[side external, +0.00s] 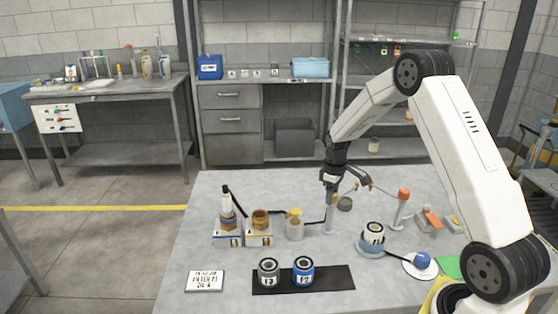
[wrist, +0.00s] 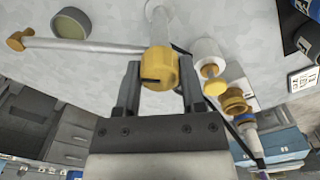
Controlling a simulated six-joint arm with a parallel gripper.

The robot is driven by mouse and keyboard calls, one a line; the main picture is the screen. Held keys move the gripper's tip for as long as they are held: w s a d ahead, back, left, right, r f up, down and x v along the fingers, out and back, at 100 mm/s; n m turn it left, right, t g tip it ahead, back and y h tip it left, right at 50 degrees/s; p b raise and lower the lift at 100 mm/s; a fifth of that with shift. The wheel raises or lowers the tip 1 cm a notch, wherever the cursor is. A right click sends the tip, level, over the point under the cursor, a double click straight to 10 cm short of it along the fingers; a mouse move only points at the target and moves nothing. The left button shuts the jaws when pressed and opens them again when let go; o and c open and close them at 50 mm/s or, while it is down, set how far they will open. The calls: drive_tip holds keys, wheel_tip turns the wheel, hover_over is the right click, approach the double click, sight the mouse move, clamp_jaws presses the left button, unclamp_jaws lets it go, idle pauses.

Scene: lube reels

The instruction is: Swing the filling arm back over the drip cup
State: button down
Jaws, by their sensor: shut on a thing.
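My gripper (wrist: 158,78) is shut on the yellow knob (wrist: 158,64) of the filling arm, with one dark finger on each side. The filling arm (wrist: 90,46) is a pale bar running left from the knob to a yellow tip (wrist: 17,40). The drip cup (wrist: 72,22) is round and greenish inside. In the wrist view the bar passes beside its near edge and the tip shows left of it.
Two cans sit on a black mat (side external: 335,278) in front.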

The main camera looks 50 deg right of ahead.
drive_tip(key=shift+n, duration=1.3)
drive_tip(key=shift+c, duration=1)
unclamp_jaws()
drive_tip(key=shift+r, duration=0.1)
drive_tip(key=shift+r, duration=3.85)
drive_tip(key=shift+a, duration=0.1)
